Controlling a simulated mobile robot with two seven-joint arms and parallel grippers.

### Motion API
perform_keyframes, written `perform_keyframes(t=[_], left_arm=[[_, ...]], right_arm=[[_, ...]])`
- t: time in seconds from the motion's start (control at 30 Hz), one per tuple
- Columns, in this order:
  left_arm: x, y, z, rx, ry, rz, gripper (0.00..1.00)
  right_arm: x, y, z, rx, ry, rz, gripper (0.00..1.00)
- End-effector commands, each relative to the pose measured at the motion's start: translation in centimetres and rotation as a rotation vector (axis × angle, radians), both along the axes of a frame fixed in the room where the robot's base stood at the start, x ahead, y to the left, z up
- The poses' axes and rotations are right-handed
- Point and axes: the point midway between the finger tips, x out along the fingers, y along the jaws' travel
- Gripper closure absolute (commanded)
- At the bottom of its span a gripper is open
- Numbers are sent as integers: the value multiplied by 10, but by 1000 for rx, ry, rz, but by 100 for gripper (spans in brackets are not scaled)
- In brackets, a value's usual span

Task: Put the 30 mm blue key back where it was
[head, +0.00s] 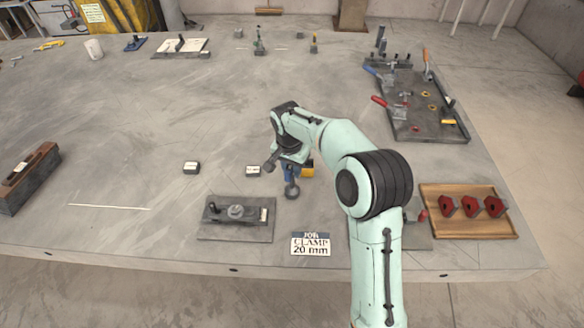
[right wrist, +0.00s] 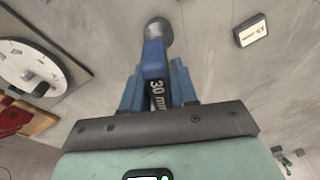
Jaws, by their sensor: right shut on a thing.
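My right gripper (head: 287,160) is over the middle front of the table, shut on the blue key (head: 289,173). The key hangs down with a round grey end (head: 292,190) at its lower tip. In the right wrist view the blue key (right wrist: 154,58) sits between the fingers, with "30 mm" lettering facing the camera and its grey round end pointing away. Whether its tip touches the table is hard to tell. Two small dark blocks with white labels (head: 191,167) (head: 253,170) lie left of the gripper; their text is unreadable. My left gripper is not in view.
A yellow block (head: 307,168) is partly hidden behind my gripper. A wooden tray (head: 430,192) with red pieces is front right. A clamp fixture (head: 425,135) stands behind it.

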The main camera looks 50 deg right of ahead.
Motion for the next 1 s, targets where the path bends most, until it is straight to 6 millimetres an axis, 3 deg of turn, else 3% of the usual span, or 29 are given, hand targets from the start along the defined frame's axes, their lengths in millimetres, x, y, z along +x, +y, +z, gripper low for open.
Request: perform_keyframes(t=[0.07,0.1,0.13,0.17,0.57,1.0], left_arm=[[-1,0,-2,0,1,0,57],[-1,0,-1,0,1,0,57],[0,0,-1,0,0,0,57],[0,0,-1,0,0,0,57],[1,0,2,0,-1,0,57],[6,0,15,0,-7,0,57]], right_arm=[[0,0,-3,-1,-1,0,100],[0,0,-3,0,1,0,59],[0,0,-3,0,1,0,49],[0,0,-3,1,1,0,47],[0,1,8,-1,-1,0,47],[-3,11,95,0,-3,1,47]])
